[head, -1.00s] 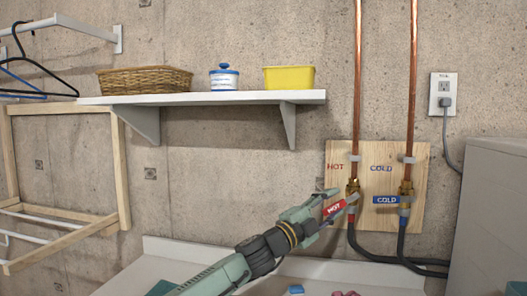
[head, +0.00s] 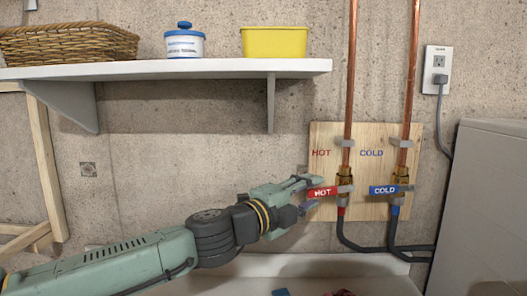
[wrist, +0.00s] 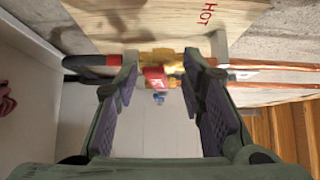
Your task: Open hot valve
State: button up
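The hot valve's red lever (head: 322,192), labelled HOT, sticks out to the left of its brass valve, about level and crosswise to the vertical copper pipe. In the wrist view the red lever (wrist: 154,78) lies between the fingers, with the brass body (wrist: 160,56) beyond. My gripper (head: 305,194) is at the lever's left end, one finger above and one below. It is open in the wrist view (wrist: 160,68), with gaps on both sides of the lever; I see no clear contact. The blue COLD lever (head: 384,190) is also about level, to the right.
The valves sit on a wooden board (head: 337,133) on the concrete wall. A white shelf (head: 200,69) with a basket, a jar and a yellow bin is above my arm. A white appliance (head: 490,200) stands at the right. Black hoses (head: 365,245) run below the valves.

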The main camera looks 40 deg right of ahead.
jog(key=s+a+b, duration=0.2)
jog(key=a, duration=0.6)
jog(key=s+a+r+m+g+h+b, duration=0.1)
jog(key=s+a+r+m+h, duration=0.1)
jog(key=s+a+r, duration=0.2)
jog(key=s+a+r+m+g+h+b, duration=0.2)
jog(key=s+a+r+m+h, duration=0.1)
jog(key=r, duration=0.6)
jog(key=shift+s+a+r+g+h, duration=0.3)
jog(key=shift+s+a, duration=0.5)
jog(key=shift+a, duration=0.5)
jog(key=shift+c, duration=0.2)
